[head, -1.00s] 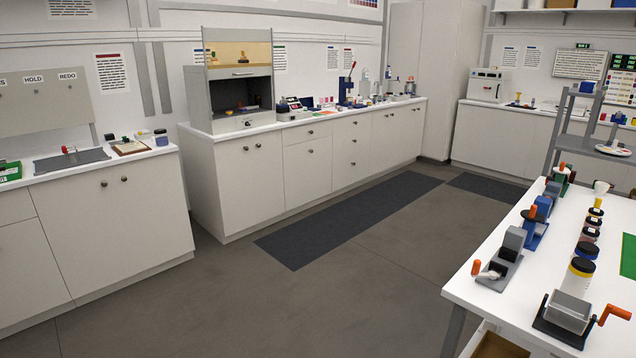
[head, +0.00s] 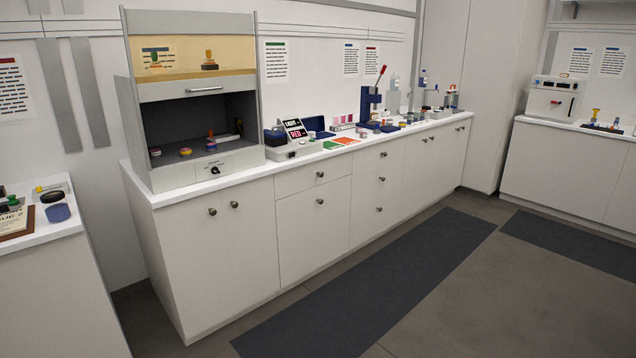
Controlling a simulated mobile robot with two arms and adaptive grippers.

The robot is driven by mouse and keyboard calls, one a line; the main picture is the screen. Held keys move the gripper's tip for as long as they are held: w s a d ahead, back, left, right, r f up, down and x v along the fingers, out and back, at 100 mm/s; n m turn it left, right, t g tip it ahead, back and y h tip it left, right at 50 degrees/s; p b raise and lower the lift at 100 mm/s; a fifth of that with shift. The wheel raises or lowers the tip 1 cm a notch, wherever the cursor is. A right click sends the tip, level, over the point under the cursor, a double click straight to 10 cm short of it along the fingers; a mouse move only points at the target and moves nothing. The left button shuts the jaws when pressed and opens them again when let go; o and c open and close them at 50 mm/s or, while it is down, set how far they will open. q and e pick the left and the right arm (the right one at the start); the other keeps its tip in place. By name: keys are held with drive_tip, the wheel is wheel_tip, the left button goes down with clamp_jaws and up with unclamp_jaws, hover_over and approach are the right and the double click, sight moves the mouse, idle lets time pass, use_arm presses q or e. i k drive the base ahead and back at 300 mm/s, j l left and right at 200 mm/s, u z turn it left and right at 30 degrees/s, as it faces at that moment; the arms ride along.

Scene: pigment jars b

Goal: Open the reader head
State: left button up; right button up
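A pale bench device with a small lit display (head: 297,134) stands on the long counter, just right of the fume hood. The display shows red lettering. A dark blue block (head: 275,137) sits on the device's left part; it may be the reader head, but it is too small to tell whether it is open or closed. Neither of my grippers is in view.
The fume hood (head: 190,90) has its sash raised, with small jars inside. A blue press with a red lever (head: 374,105) and a dark blue open case (head: 318,127) stand further right. A dark mat (head: 370,285) lies on clear floor before the counter (head: 310,225).

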sight(273, 138)
drive_tip(key=i+u, duration=0.1)
drive_tip(key=i, duration=0.4)
drive_tip(key=i+l+u, duration=0.15)
drive_tip(key=i, duration=0.35)
drive_tip(key=i+l+u, duration=0.1)
drive_tip(key=i, duration=0.4)
drive_tip(key=i+l+u, duration=0.1)
drive_tip(key=i, duration=0.35)
drive_tip(key=i+l, duration=0.35)
drive_tip(key=i+l+u, duration=0.15)
drive_tip(key=i+l, duration=0.15)
drive_tip(key=l, duration=0.15)
drive_tip(key=i+l, duration=0.3)
drive_tip(key=l, duration=0.15)
drive_tip(key=i+l+u, duration=0.15)
drive_tip(key=i+l, duration=0.45)
drive_tip(key=l, duration=0.3)
drive_tip(key=i+u, duration=0.05)
